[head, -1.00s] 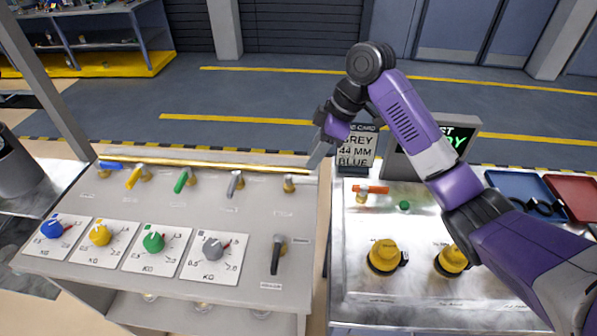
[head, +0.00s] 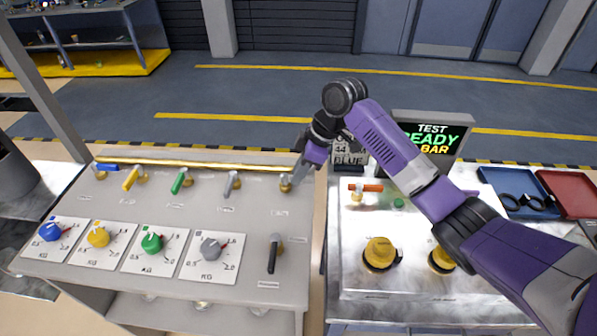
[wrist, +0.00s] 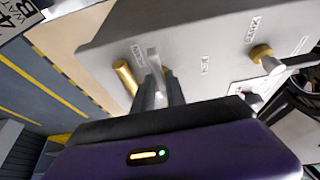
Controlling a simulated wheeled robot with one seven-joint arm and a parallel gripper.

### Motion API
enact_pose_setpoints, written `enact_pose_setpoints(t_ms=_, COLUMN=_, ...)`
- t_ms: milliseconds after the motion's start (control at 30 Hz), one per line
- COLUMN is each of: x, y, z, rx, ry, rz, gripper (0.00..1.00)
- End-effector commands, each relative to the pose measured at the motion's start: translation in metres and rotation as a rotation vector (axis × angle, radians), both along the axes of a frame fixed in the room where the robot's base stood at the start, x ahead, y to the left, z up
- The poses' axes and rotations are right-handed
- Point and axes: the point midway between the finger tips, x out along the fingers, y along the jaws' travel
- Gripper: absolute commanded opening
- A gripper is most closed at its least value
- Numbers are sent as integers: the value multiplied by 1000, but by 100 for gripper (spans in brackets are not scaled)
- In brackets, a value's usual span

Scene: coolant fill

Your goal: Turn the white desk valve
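The white desk valve (head: 286,183) is the rightmost in the row along the back of the left desk, with a brass base and a pale handle. My gripper (head: 296,179) is down at this valve and partly covers it. The two fingers stand close together at the handle. Whether they press on it is hidden.
The grey-handled valve (head: 232,183) stands to the left, with green, yellow and blue ones beyond. A brass rail (head: 200,166) runs behind them. Dials and a black lever (head: 273,254) are nearer the front. The right bench holds an orange-handled valve (head: 365,187) and yellow knobs.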

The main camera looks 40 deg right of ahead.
Motion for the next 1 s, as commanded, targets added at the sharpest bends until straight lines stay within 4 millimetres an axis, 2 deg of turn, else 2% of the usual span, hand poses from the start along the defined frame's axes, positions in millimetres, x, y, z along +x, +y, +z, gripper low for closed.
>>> enact_pose_setpoints(t_ms=33, x=0, y=0, z=0, rx=0, ry=0, rz=0, gripper=4)
enact_pose_setpoints(t_ms=67, x=0, y=0, z=0, rx=0, ry=0, rz=0, gripper=0)
enact_pose_setpoints(t_ms=1000, x=0, y=0, z=1, rx=0, ry=0, rz=0, gripper=0)
